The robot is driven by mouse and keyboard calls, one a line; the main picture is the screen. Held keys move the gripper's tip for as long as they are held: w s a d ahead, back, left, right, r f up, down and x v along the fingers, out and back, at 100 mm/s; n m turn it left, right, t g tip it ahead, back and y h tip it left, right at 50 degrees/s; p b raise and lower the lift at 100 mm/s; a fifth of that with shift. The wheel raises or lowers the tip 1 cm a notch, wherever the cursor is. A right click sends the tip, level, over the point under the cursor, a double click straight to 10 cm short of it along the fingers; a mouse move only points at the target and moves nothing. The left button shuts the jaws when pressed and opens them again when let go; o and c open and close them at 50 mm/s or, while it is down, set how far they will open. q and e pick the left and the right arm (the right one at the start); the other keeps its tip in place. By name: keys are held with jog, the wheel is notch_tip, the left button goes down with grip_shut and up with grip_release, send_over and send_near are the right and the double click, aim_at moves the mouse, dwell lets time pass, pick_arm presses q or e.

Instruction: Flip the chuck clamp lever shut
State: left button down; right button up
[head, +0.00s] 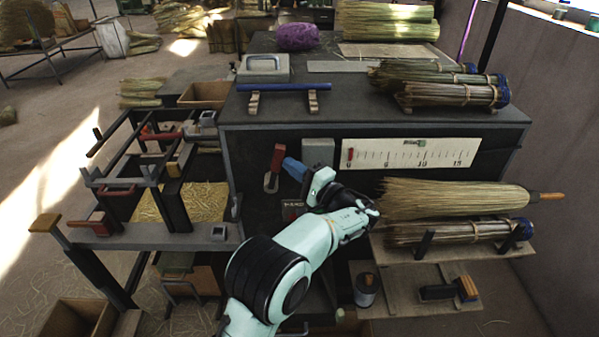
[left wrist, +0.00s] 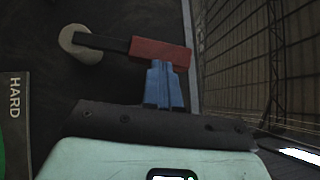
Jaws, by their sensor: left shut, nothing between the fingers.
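The chuck clamp lever (head: 277,160) is on the dark front face of the workbench. Its red handle points up from a pale round pivot. In the left wrist view the red handle (left wrist: 160,52) joins a dark bar running left to the pivot (left wrist: 78,43). My left gripper (head: 294,168) is shut and empty, its blue fingers just right of the red handle. In the left wrist view the blue fingertips (left wrist: 164,66) meet the handle's lower edge or sit just in front of it; I cannot tell if they touch. My right gripper is not in view.
A grey box (head: 318,152) is fixed to the bench face right of the lever. A large straw broom head (head: 450,198) lies to the right. A metal rack with coloured handles (head: 150,170) stands left. A blue bar (head: 284,87) lies on the bench top.

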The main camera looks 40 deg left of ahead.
pick_arm(q)
jog(key=s+a+r+n+h+b, duration=0.1)
jog(key=s+a+n+h+b, duration=0.3)
jog(key=s+a+n+h, duration=0.1)
jog(key=shift+a+r+h, duration=0.35)
jog(key=shift+a+h, duration=0.15)
jog(key=shift+a, duration=0.05)
jog(key=shift+s, duration=0.1)
dwell(0.4)
